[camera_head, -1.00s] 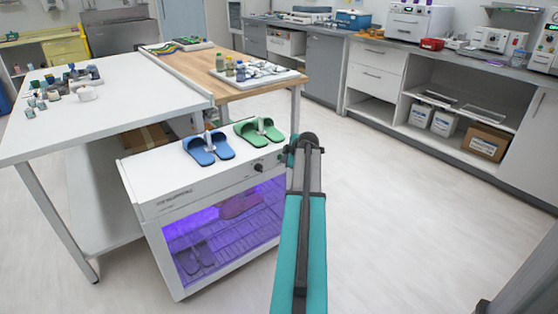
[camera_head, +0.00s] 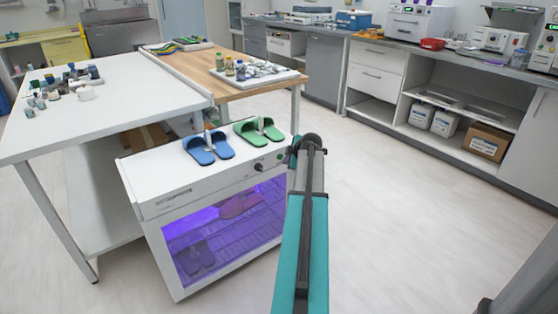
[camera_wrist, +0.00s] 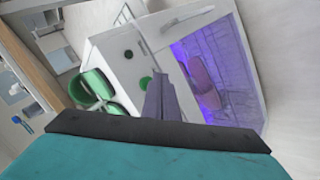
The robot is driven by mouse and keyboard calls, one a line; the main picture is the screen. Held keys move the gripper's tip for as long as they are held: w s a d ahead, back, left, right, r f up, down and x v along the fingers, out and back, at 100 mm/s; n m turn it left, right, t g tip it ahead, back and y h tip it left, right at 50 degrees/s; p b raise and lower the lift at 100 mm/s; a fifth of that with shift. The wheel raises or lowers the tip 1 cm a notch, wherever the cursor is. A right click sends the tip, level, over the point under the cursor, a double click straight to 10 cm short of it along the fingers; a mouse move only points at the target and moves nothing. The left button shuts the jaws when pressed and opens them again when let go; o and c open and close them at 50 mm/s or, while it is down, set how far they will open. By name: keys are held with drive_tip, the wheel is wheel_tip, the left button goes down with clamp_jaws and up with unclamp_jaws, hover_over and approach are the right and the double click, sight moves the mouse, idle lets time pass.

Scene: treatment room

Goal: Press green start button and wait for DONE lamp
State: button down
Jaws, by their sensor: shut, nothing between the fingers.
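The green start button (camera_wrist: 146,83) shows in the wrist view on the front panel of the white UV cabinet (camera_head: 195,193). My gripper (camera_wrist: 158,80) is shut and empty, its tips close beside the button; I cannot tell whether they touch it. A dark knob (camera_head: 258,167) sits on the panel and shows in the wrist view too (camera_wrist: 128,55). I cannot make out a DONE lamp.
Blue slippers (camera_head: 208,149) and green slippers (camera_head: 259,131) stand on top of the cabinet. Slippers show behind its purple-lit window. A white table (camera_head: 110,118) and wood-topped table (camera_head: 225,82) adjoin it. The floor (camera_head: 400,220) on the right is clear.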

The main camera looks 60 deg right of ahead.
drive_tip(key=shift+s, duration=0.15)
drive_tip(key=s, duration=0.1)
drive_tip(key=s+a, duration=0.1)
drive_tip(key=s, duration=0.1)
drive_tip(key=s+b, duration=0.1)
drive_tip(key=shift+s+a, duration=0.25)
drive_tip(key=shift+a, duration=0.05)
idle(0.5)
idle(0.6)
